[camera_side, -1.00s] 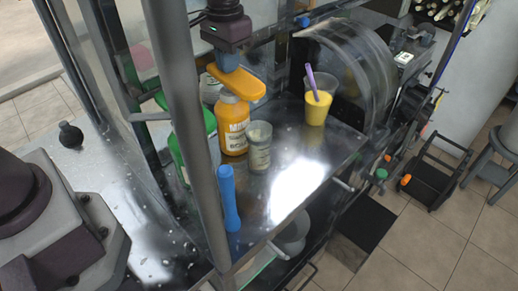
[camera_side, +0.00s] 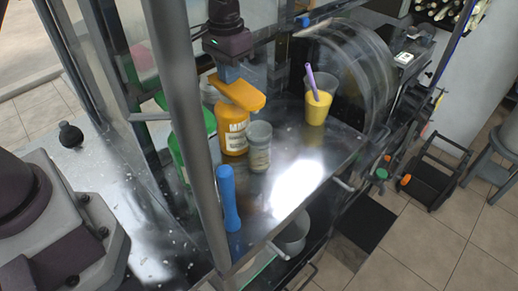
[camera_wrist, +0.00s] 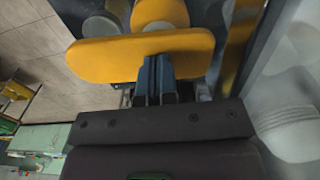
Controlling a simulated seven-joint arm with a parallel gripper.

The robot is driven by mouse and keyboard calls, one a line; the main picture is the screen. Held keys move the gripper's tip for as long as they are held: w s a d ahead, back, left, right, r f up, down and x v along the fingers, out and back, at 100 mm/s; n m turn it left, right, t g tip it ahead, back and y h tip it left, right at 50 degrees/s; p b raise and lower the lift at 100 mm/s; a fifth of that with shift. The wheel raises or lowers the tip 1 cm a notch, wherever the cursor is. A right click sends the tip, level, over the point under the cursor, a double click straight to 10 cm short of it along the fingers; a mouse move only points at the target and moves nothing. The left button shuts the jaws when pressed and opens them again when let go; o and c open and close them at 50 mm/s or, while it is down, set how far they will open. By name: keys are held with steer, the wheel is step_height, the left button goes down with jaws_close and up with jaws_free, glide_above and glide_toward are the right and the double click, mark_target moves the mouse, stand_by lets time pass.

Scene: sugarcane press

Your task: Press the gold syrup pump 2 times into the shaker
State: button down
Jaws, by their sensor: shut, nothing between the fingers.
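The gold syrup pump is an orange bottle (camera_side: 233,138) with a wide, flat yellow-orange pump head (camera_side: 246,95). The head sits low, close above the bottle's shoulder, and also fills the upper middle of the wrist view (camera_wrist: 105,60). My gripper (camera_side: 228,76) is shut and empty, its blue fingertips down on the back part of the head. In the wrist view the fingertips (camera_wrist: 155,75) meet the head's near edge. The shaker, a small grey cup (camera_side: 259,148), stands upright beside the bottle, under the head's front end. Its inside cannot be made out.
A green bottle (camera_side: 180,160) stands left of the pump and a blue stick-like tool (camera_side: 229,198) stands in front. A clear cup of yellow drink with a purple straw (camera_side: 317,105) is at the back right. Metal posts (camera_side: 192,130) frame the counter.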

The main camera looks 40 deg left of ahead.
steer(key=shift+r, duration=2.45)
steer(key=shift+f, duration=2.55)
steer(key=shift+r, duration=2.55)
step_height(320, 180, up, 6)
